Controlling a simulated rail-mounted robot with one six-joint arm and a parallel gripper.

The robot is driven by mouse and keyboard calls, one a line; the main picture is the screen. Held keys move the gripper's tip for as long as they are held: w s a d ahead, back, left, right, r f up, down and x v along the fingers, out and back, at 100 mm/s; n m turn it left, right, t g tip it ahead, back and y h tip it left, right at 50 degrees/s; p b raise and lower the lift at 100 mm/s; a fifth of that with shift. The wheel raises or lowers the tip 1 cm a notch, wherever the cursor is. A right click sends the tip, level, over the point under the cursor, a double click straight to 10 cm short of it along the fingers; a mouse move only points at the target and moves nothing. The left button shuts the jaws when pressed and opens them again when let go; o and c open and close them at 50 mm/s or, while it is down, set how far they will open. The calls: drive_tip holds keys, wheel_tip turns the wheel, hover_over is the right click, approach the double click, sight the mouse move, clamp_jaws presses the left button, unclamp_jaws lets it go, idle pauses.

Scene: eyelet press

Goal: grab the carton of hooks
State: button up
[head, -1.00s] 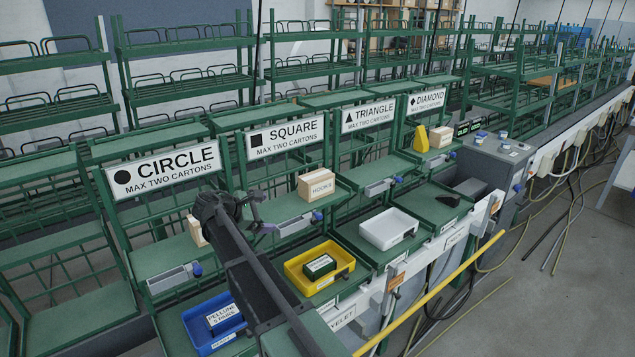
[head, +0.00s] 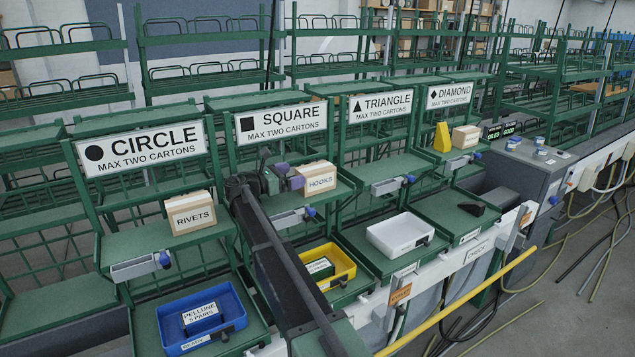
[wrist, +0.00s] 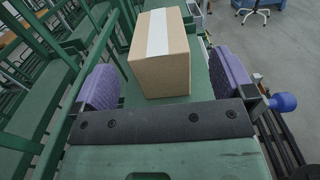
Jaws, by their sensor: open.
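The carton of hooks (head: 318,179) is a small tan box labelled HOOKS on the shelf under the SQUARE sign. In the wrist view the carton (wrist: 160,62) stands upright just ahead of my gripper, with a pale tape strip along its top. My gripper (wrist: 168,88) is open, its two purple pads on either side of the view. The carton lies between and slightly beyond the pads, with gaps on both sides. In the head view my gripper (head: 284,181) is at the carton's left side, partly hidden by my arm.
A RIVETS carton (head: 189,212) stands on the CIRCLE shelf. Below are a blue tray (head: 237,318), a yellow tray (head: 345,262) and a white tray (head: 400,234). A yellow wedge (head: 442,137) and another carton (head: 466,138) are under DIAMOND. Green posts flank the shelf.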

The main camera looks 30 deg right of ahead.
sight(307, 169)
drive_tip(key=d, duration=0.6)
drive_tip(key=shift+w+d, duration=0.15)
drive_tip(key=shift+w, duration=0.25)
drive_tip(key=c, duration=1.8)
drive_tip(key=shift+r, duration=0.15)
wheel_tip(307, 169, up, 20)
drive_tip(key=p, duration=2)
